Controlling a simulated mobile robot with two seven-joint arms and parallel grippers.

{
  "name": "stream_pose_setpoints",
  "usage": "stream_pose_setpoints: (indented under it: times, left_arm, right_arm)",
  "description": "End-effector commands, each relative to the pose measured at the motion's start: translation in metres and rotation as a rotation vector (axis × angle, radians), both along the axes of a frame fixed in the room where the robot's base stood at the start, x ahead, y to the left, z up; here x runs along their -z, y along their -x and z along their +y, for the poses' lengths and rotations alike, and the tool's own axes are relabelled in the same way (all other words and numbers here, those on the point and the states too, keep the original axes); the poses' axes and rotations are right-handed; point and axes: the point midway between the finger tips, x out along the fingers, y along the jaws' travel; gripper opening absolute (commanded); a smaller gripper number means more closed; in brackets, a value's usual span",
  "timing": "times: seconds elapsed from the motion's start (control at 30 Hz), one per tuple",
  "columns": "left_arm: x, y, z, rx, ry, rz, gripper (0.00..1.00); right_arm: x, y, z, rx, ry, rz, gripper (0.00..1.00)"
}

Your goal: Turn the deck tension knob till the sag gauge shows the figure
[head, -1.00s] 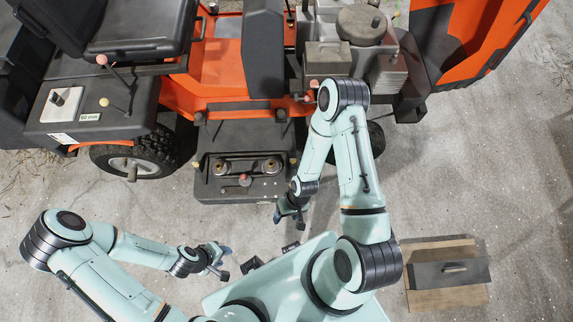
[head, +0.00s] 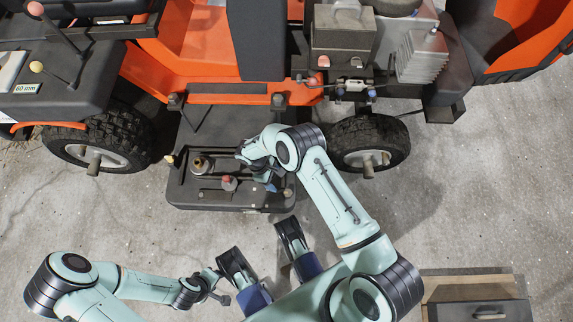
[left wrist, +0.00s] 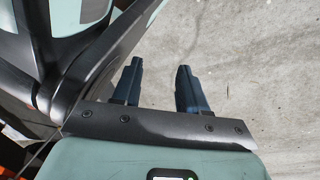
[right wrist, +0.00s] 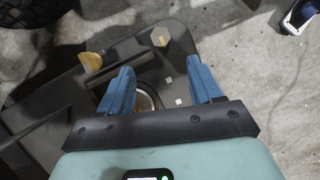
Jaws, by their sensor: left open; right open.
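The black mower deck (head: 190,195) lies on the ground in front of the orange machine. A small red knob (head: 229,183) stands near its front middle, and a round pulley (head: 201,165) sits to the left. I cannot tell which part is the tension knob or the sag gauge. My right gripper (head: 270,181) is over the deck's right part. In the right wrist view it is open (right wrist: 162,88), with a round pulley (right wrist: 147,98) below, between its fingers. My left gripper (head: 217,290) is open and empty over bare floor, also in the left wrist view (left wrist: 157,82).
A label reading "60 mm" (head: 26,88) is on the machine's left side panel. Black tyres (head: 370,143) stand right and left of the deck. The engine (head: 343,45) is above right. A dark handled box (head: 485,311) is at lower right.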

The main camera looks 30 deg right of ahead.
Motion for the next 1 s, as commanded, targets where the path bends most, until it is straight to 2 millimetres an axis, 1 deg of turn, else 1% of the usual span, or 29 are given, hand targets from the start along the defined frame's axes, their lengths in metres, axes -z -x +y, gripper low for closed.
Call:
stream_pose_setpoints:
  times: [0.17, 0.4, 0.6, 0.8, 1.0]
  left_arm:
    - [0.009, 0.013, 0.001, -0.004, 0.003, 0.042, 0.43]
    - [0.022, 0.035, 0.004, -0.011, 0.007, 0.117, 0.43]
    - [0.028, 0.051, 0.006, -0.016, 0.011, 0.168, 0.43]
    - [0.03, 0.058, 0.007, -0.018, 0.012, 0.19, 0.43]
    - [0.03, 0.058, 0.007, -0.018, 0.013, 0.192, 0.43]
  right_arm:
    - [0.03, 0.01, -0.009, 0.003, 0.0, 0.004, 0.65]
    - [0.078, 0.025, -0.023, 0.004, 0.0, 0.003, 0.65]
    - [0.105, 0.033, -0.031, 0.005, -0.002, 0.001, 0.65]
    - [0.116, 0.036, -0.034, 0.005, -0.002, 0.0, 0.65]
    - [0.116, 0.036, -0.034, 0.005, -0.002, 0.0, 0.65]
